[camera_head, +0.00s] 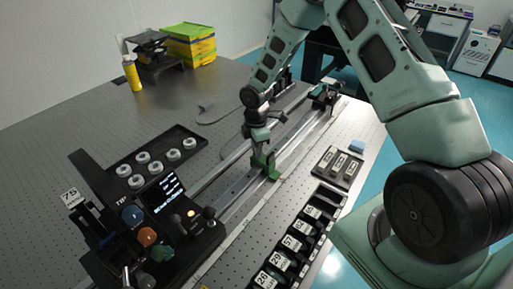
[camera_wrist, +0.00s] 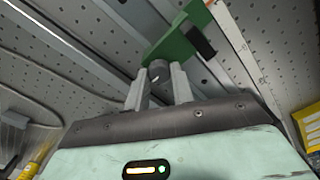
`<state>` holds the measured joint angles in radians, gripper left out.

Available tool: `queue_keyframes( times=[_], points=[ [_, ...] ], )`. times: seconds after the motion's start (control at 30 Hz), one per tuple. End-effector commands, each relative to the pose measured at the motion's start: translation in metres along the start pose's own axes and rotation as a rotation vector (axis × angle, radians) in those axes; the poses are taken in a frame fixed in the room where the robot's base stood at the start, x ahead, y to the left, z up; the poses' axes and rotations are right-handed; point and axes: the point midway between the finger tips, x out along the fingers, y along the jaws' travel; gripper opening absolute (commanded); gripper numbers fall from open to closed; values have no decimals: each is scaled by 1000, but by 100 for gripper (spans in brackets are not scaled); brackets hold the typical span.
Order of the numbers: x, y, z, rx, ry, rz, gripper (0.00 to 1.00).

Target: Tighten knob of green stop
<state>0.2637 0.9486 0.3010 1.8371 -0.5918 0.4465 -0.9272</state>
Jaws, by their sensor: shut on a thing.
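The green stop (camera_head: 265,163) sits on the metal rail (camera_head: 225,190) in the middle of the table in the head view. In the wrist view the green stop (camera_wrist: 182,42) shows as a green plate with a dark block on it. Its dark round knob (camera_wrist: 158,69) lies between the two fingertips. My gripper (camera_wrist: 160,82) is shut on the knob, one finger on each side. In the head view my gripper (camera_head: 257,137) is just above and behind the stop, and the fingers and knob are too small to make out.
A control box with a lit screen (camera_head: 163,192) stands at the rail's near left end. A black tray of white rings (camera_head: 153,163) lies left of the rail. A row of numbered black bins (camera_head: 292,243) and a small tray (camera_head: 339,166) lie to the right.

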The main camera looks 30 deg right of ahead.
Motion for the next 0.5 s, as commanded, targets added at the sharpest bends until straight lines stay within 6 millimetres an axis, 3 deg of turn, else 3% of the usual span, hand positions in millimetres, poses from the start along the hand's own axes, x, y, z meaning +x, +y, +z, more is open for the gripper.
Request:
queue_keyframes(
  times=[0.03, 0.1, 0.5],
  points=[
    [-1, 1, 0, -1, 0, 2, 32],
    [-1, 1, 0, 0, 0, 2, 46],
    [-9, 1, 0, 2, 1, 3, 46]
  ],
)
